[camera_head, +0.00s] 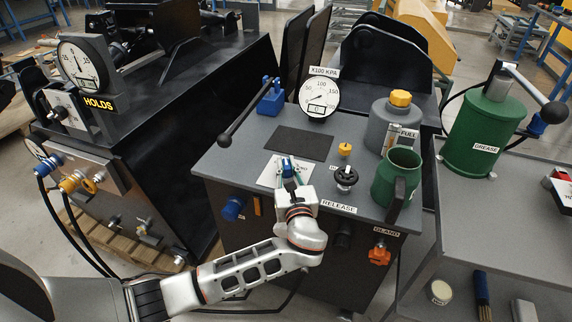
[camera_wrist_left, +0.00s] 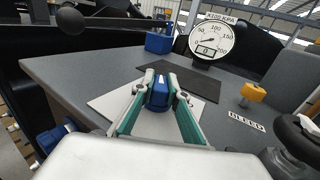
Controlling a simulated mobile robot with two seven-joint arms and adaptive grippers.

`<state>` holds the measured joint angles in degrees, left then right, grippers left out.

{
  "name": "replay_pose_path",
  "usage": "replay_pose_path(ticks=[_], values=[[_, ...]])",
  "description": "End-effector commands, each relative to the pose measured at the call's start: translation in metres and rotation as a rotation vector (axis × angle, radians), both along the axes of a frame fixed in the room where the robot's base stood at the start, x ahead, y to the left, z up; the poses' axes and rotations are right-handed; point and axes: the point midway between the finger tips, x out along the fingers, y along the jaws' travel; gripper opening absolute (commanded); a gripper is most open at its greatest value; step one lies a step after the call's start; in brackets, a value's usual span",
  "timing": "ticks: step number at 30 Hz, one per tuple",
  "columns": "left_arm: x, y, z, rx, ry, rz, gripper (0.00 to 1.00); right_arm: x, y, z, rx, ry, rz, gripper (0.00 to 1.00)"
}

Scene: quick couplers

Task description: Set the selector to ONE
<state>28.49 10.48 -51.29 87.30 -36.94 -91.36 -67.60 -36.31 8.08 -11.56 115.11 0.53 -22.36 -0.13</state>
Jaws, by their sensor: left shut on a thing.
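A white plate (camera_head: 268,174) lies flat on the grey cabinet top, with a blue knob on it that I take to be the selector. In the left wrist view the blue knob (camera_wrist_left: 157,94) stands between the two green-padded fingers, over the white plate (camera_wrist_left: 105,104). My left gripper (camera_head: 288,170) is shut on this knob, reaching in from the front; it also shows in the left wrist view (camera_wrist_left: 158,98). The gripper hides part of the plate, and I cannot read any position marks or the knob's setting. My right gripper is not in view.
A black mat (camera_head: 300,143) lies behind the plate. A pressure gauge (camera_head: 319,96) and a blue block with a lever (camera_head: 270,97) stand behind that. To the right are a yellow knob (camera_head: 345,149), a black handwheel (camera_head: 346,176) and a green jug (camera_head: 396,178).

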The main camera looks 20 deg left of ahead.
Motion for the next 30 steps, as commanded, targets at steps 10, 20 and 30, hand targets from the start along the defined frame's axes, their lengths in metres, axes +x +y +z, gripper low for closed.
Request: replay_pose_path(ticks=[10,20,30], values=[[0.0,0.0,-0.001,0.0,0.001,0.028,0.0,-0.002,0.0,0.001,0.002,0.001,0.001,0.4],[0.0,0.0,-0.001,0.001,0.0,0.027,0.33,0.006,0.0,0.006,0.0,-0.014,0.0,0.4],[-0.003,-0.002,-0.001,0.0,0.001,0.026,0.33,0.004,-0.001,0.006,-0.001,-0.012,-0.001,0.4]])
